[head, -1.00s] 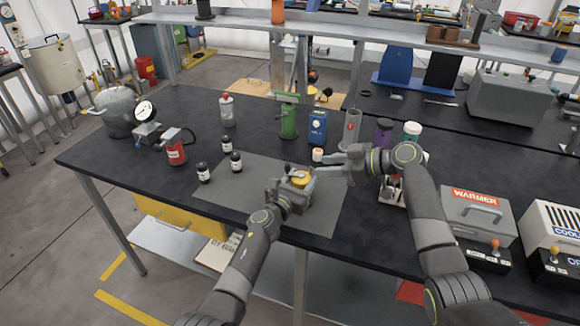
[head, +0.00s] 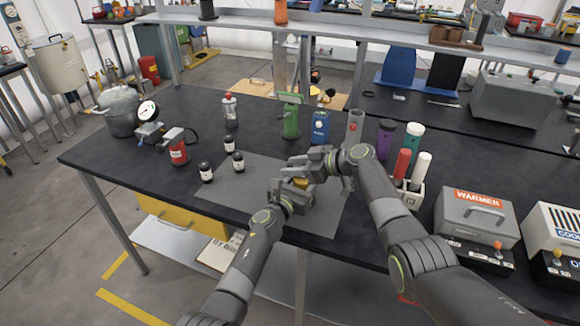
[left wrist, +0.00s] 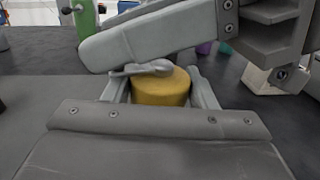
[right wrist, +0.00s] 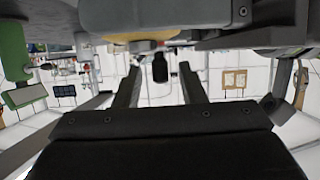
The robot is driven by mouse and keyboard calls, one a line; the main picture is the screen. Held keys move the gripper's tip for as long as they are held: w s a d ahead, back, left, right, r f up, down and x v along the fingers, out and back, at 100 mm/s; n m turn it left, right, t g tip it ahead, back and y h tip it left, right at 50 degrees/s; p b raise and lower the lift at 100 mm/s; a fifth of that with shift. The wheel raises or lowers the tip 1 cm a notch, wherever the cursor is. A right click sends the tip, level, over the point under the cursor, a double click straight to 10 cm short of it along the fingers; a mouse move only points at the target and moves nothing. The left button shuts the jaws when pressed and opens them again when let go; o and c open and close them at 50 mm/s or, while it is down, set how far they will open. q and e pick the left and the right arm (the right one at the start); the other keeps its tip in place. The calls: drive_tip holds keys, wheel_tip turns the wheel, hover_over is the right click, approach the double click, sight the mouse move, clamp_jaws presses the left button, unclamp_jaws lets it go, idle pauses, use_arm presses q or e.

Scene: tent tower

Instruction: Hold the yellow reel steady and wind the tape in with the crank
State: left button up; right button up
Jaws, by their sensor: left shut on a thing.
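The yellow reel (head: 301,183) is mostly covered by my grippers above the grey mat. In the left wrist view, the yellow reel (left wrist: 162,90) sits between the fingers of my left gripper (head: 291,189), which is shut on it. A grey metal crank (left wrist: 142,70) lies across the reel's top. My right gripper (head: 312,161) is over the reel, its body crossing above it in the left wrist view. In the right wrist view its fingers are apart, with a dark knob (right wrist: 160,68) between them and gaps on both sides. The tape cannot be made out.
The grey mat (head: 240,197) lies on the black table. Small dark jars (head: 206,173) stand left of the grippers. A green device (head: 291,116) and a blue box (head: 320,126) stand behind. A holder (head: 412,197) with red and white tubes is at the right.

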drive_tip(key=shift+w+a+f, duration=0.15)
drive_tip(key=shift+a+f, duration=0.15)
drive_tip(key=shift+a, duration=0.3)
drive_tip(key=shift+c, duration=0.3)
clamp_jaws()
